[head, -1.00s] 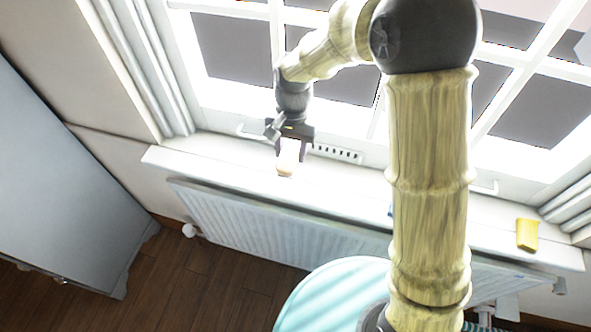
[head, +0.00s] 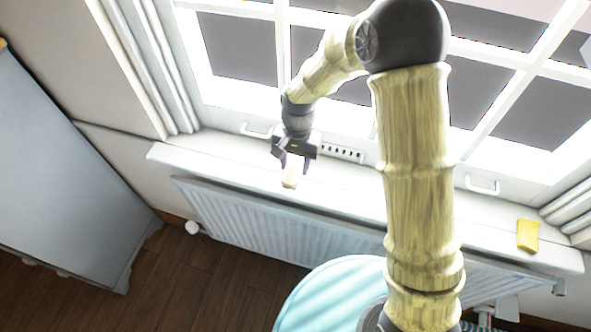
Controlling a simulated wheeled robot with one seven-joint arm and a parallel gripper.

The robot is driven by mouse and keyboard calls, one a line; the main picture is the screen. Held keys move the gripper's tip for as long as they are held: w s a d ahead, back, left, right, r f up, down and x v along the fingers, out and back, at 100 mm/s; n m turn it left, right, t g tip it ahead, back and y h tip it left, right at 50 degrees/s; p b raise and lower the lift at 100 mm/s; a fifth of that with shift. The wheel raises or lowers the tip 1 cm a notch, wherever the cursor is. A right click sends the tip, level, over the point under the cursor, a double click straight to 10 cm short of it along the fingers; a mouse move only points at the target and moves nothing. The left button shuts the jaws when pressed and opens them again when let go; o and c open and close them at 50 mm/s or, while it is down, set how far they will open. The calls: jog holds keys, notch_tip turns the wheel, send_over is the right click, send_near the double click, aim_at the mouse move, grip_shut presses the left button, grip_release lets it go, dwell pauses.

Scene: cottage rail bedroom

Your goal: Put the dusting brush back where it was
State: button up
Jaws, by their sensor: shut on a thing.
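My gripper (head: 294,162) is over the left part of the white window sill (head: 215,160). It is shut on a small pale cream thing (head: 290,180), which seems to be the dusting brush. The upper part of this thing is hidden between the fingers, and its lower end points down towards the sill's front edge. I cannot tell whether it touches the sill.
A yellow block-like thing (head: 527,235) lies at the sill's right end. A white radiator (head: 260,230) is under the sill, and a round pale-blue striped table (head: 320,290) stands in front. A grey-blue cabinet (head: 60,170) is at left. My arm hides part of the sill.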

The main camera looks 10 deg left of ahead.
aim_at(295, 172)
notch_tip(295, 172, down, 4)
jog(key=shift+r+p, duration=0.2)
jog(key=shift+p, duration=0.1)
jog(key=shift+w+d, duration=0.1)
jog(key=o, duration=0.9)
jog(key=shift+o, duration=0.2)
jog(key=shift+f, duration=0.1)
jog(key=shift+s+a, duration=0.2)
